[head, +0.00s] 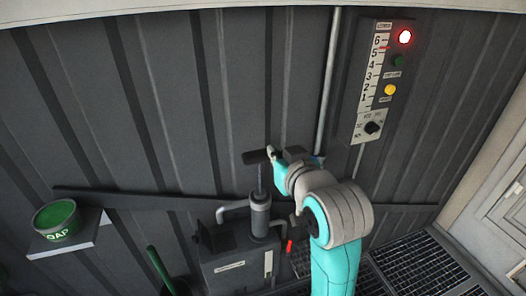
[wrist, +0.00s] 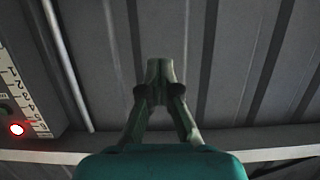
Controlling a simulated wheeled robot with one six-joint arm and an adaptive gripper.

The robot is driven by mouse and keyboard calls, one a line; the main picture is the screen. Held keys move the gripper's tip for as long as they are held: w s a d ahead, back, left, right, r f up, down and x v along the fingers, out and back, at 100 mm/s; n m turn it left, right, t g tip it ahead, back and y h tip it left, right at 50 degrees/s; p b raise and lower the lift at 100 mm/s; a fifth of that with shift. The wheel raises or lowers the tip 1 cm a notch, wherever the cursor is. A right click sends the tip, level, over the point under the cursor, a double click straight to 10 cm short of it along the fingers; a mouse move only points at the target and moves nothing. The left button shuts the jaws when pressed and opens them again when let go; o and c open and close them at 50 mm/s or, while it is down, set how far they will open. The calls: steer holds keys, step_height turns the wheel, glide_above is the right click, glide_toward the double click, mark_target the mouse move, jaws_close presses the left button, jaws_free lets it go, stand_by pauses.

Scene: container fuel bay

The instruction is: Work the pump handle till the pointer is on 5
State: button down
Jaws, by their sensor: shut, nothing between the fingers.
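The pump (head: 260,216) stands on a dark tank against the wall, with its dark T-shaped handle (head: 255,156) up on a thin rod. My gripper (head: 271,152) is right beside the handle's right end; I cannot tell whether it touches. In the wrist view my gripper (wrist: 159,68) is shut and empty, and the handle is not visible there. The gauge (head: 376,70) has a scale from 1 to 6. A small red mark, seemingly the pointer (head: 381,48), sits near 5, perhaps slightly above it. The gauge appears upside down in the wrist view (wrist: 22,95).
The red lamp (head: 405,37) on the panel is lit bright; a yellow lamp (head: 390,90) and a darker green one (head: 398,61) are below. A green soap tub (head: 57,220) stands on a shelf at left. Pipes run along the wall.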

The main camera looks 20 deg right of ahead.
glide_above(260, 166)
steer(key=v, duration=0.2)
step_height(260, 166, down, 3)
steer(key=shift+f, duration=2)
step_height(260, 166, down, 12)
